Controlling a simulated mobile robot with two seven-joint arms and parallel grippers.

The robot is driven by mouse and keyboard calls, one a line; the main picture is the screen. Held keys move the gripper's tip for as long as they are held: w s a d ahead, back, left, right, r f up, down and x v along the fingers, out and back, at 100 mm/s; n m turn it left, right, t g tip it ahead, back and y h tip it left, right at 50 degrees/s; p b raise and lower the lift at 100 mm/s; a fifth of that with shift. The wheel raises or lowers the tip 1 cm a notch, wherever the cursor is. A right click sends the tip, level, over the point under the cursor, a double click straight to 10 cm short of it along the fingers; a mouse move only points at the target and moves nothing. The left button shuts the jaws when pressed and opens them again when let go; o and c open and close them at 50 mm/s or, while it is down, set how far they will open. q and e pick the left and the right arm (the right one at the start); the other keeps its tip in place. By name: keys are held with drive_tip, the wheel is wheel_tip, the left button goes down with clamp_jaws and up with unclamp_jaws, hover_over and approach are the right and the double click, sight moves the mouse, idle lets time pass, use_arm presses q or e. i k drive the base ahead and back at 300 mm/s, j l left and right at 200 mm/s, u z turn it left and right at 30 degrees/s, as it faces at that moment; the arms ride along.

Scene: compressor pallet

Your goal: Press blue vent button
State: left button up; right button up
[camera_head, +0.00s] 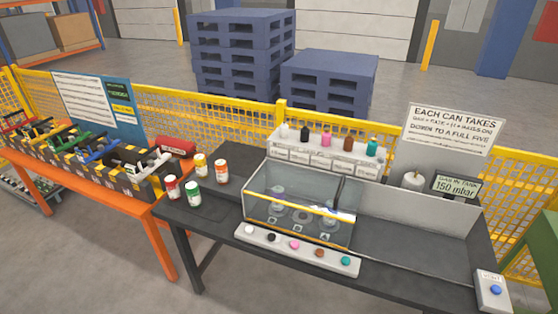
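The blue vent button (496,290) sits on a small pale box (489,297) with a label reading "VENT", at the right front corner of the dark workbench (408,244). Nothing covers the button. Neither of my grippers shows in the head view. A small display (455,187) at the back right of the bench reads "GAS IN TANK 150 mbar".
A clear glass chamber (300,207) stands mid-bench, with a strip of coloured buttons (295,249) before it. Several cans, including a green one (193,195), stand to its left. A sign (453,129) rises behind. The bench left of the vent box is mostly clear.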

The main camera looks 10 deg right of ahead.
sight(496, 289)
drive_tip(key=z, duration=2.1)
